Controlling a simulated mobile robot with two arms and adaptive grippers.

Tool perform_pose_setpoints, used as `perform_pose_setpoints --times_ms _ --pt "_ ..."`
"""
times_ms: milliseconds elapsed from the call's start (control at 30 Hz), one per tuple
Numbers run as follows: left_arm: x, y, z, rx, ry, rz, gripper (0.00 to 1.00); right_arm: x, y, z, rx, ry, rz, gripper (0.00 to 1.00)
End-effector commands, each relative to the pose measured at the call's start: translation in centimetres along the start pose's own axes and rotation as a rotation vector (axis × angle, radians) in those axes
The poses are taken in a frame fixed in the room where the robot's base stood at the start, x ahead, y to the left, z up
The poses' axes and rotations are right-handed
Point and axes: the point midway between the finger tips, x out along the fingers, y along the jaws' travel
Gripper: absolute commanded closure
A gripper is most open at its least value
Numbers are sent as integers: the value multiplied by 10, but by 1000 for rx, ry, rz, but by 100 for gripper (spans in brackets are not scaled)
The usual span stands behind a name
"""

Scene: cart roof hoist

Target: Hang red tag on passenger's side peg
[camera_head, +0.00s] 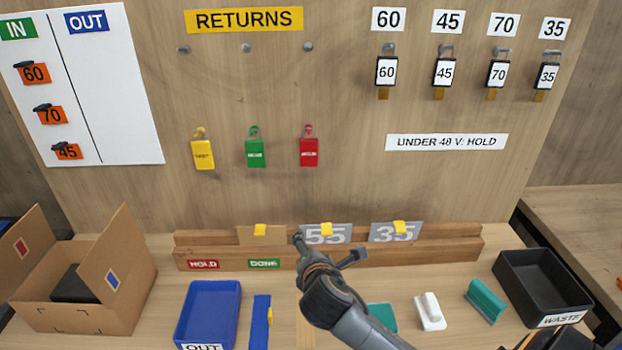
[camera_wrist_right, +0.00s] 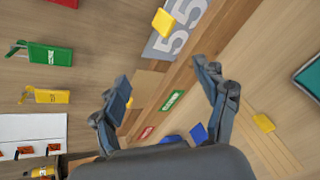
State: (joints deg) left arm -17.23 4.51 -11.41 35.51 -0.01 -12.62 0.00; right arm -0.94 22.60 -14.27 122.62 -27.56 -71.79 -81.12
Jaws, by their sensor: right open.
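The red tag (camera_head: 309,152) hangs by its loop from a hook on the wooden board, to the right of the green tag (camera_head: 255,152) and the yellow tag (camera_head: 203,154). A red piece of it shows at the top edge of the right wrist view (camera_wrist_right: 66,3). Three bare pegs, left (camera_head: 183,50), middle (camera_head: 245,48) and right (camera_head: 308,47), sit under the RETURNS sign; none is marked as passenger's side. My right gripper (camera_head: 329,247) is open and empty, low before the wooden rail, below the red tag. My left gripper is not in view.
The wooden rail (camera_head: 350,257) holds number cards with yellow clips. Several numbered tags hang at upper right. A cardboard box (camera_head: 125,285), blue OUT tray (camera_head: 208,287) and black waste bin (camera_head: 520,257) stand on the bench. The board between hanging tags and rail is clear.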

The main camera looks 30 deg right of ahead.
Motion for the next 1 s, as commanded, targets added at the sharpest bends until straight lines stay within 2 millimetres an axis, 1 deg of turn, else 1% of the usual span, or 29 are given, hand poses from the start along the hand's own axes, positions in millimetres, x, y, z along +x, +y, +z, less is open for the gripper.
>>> perform_pose_setpoints --times_ms 33,100,200,300,433,567,667,1000 --pt "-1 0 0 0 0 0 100 8 27 25 -157 -79 57 26" --pt "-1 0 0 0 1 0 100 13 56 52 -363 -181 104 26" --pt "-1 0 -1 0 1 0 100 15 88 83 -588 -305 132 26" --pt "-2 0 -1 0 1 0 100 15 107 100 -729 -386 136 26" --pt "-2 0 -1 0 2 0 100 16 116 110 -801 -426 133 26" --pt "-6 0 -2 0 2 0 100 27 121 115 -805 -429 131 26" --pt "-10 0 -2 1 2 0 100 41 125 121 -802 -428 129 26" --pt "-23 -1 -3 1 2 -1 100 102 143 142 -800 -425 129 26"
